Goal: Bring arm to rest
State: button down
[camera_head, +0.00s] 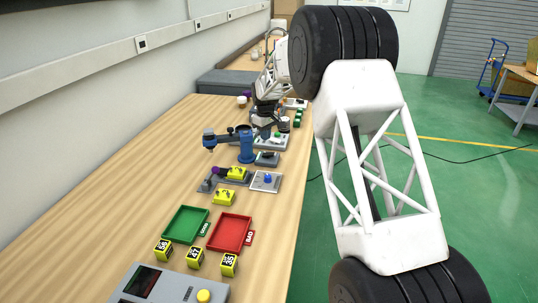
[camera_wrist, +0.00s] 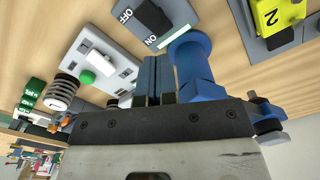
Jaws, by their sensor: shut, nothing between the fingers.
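My arm reaches from the right foreground over the far half of the wooden table (camera_head: 137,228). My gripper (camera_head: 264,122) is above the devices there, pointing down; its fingertips are small and partly hidden in the head view. In the wrist view my gripper (camera_wrist: 154,80) shows its fingers together with nothing between them. A blue stand (camera_head: 246,146) with a side arm is close to it. In the wrist view the blue stand (camera_wrist: 190,60) appears right beside the fingers; I cannot tell whether they touch.
A switch box (camera_wrist: 158,18) and a panel with a green button (camera_wrist: 100,65) are near the gripper. Yellow numbered blocks (camera_head: 237,173), a green tray (camera_head: 186,224), a red tray (camera_head: 230,232) and a control box (camera_head: 165,288) stand nearer. Green floor is open right of the table.

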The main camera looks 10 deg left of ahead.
jog(key=s+d+r+m+t, duration=0.1)
jog(key=s+d+r+m, duration=0.2)
jog(key=s+d+r, duration=0.9)
jog(key=s+d+r+m, duration=0.3)
jog(key=s+d+r, duration=0.6)
jog(key=s+d, duration=0.55)
jog(key=s+d+r+m+t, duration=0.1)
jog(key=s+d, duration=0.4)
jog(key=s, duration=0.3)
jog(key=s+d+r+m, duration=0.1)
jog(key=s+d+m, duration=0.1)
jog(key=s+d, duration=0.5)
jog(key=s+d+f+m, duration=0.1)
jog(key=s+f, duration=0.2)
jog(key=s, duration=0.8)
jog(key=s+d+f+m, duration=0.2)
jog(key=s+f, duration=0.1)
jog(key=s, duration=0.8)
jog(key=shift+d+f+t, duration=0.2)
jog(key=shift+d+t, duration=0.05)
jog(key=shift+t, duration=0.05)
